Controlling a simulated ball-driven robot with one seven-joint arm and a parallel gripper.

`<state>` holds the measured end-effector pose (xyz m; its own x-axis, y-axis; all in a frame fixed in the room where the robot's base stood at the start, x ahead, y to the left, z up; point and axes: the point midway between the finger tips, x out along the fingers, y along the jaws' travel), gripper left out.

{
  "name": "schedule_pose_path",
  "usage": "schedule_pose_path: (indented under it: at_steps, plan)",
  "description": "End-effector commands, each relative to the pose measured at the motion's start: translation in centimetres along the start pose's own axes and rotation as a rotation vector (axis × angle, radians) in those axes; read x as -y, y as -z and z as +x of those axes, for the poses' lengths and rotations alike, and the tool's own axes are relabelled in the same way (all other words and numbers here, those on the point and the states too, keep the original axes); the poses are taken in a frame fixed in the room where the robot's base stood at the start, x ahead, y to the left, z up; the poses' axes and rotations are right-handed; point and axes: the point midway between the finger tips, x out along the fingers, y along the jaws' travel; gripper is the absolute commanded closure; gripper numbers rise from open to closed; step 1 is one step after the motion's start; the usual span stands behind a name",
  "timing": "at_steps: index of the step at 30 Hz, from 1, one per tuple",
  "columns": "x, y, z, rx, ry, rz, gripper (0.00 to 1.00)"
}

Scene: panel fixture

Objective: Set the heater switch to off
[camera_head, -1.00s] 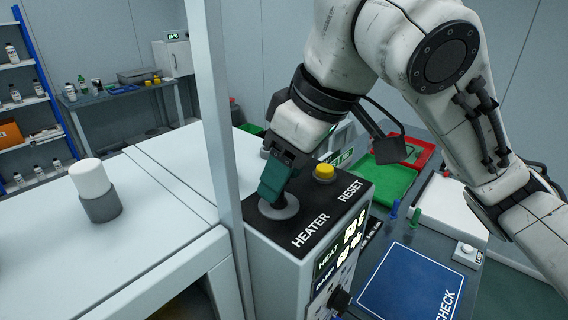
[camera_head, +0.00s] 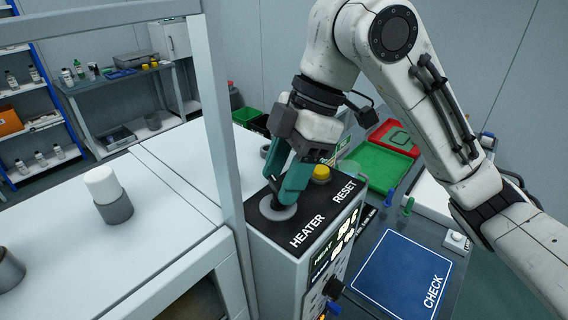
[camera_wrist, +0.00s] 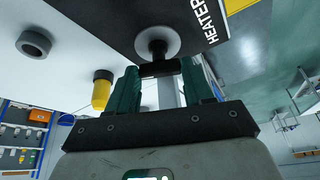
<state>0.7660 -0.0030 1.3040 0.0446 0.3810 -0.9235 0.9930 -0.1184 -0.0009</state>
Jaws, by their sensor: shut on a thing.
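The heater switch is a black handle on a round grey disc (camera_head: 272,211), set in the black panel top of the control box beside the white HEATER lettering (camera_head: 307,231). My gripper (camera_head: 283,192) points down at it, its teal fingers on either side of the handle. In the wrist view, the black crossbar of the switch (camera_wrist: 159,69) sits between the two fingertips, below the grey disc. My gripper is shut on this handle. In the head view the fingers hide most of the handle, so its exact setting cannot be read.
A yellow button (camera_head: 321,173) beside the RESET lettering stands close to my gripper. A grey upright post (camera_head: 222,130) rises just left of the box. Green (camera_head: 380,167) and red trays (camera_head: 396,137) and a blue CHECK mat (camera_head: 402,276) lie to the right.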

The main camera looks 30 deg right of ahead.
Motion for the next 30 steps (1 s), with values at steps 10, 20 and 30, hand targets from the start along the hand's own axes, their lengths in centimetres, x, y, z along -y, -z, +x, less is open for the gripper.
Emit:
schedule_pose_path:
  at_steps: [10, 20, 30]
  plan:
    - [-0.35, 0.05, -0.14, 0.001, 0.104, -0.252, 0.79]
    - [-0.46, 0.06, -0.04, 0.002, 0.158, -0.384, 0.79]
    - [-0.48, 0.07, -0.01, 0.001, 0.17, -0.415, 0.79]
